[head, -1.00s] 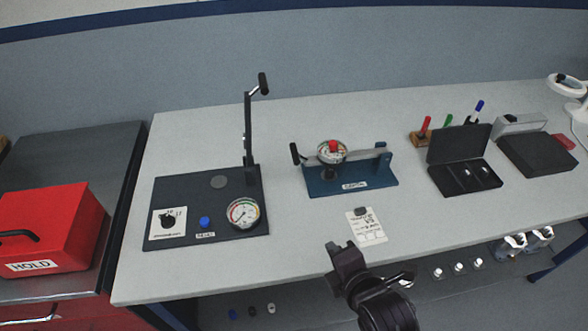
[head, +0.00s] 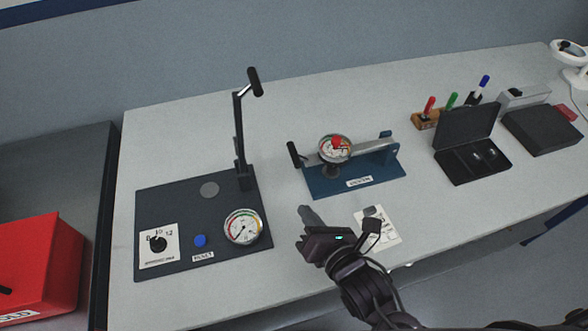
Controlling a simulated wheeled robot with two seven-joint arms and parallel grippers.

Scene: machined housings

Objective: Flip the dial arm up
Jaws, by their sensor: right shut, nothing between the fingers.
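The dial arm (head: 371,148) is a grey bar lying about level over a blue base (head: 349,181) with a white label. It pivots at a blue bracket on its right, has a black handle (head: 293,154) at its left end and carries a round dial (head: 335,149) with a red part. My right gripper (head: 305,212) is shut and empty. It is in front of the blue base, below and slightly right of the handle in the picture, and apart from it. My left gripper is not in view.
Left is a dark plate (head: 160,203) with an upright black-handled lever (head: 241,140), a gauge (head: 242,227), a blue button and a knob. A paper tag (head: 384,232) lies by my right wrist. An open black case (head: 471,165) and pens stand right. A red box (head: 35,260) is far left.

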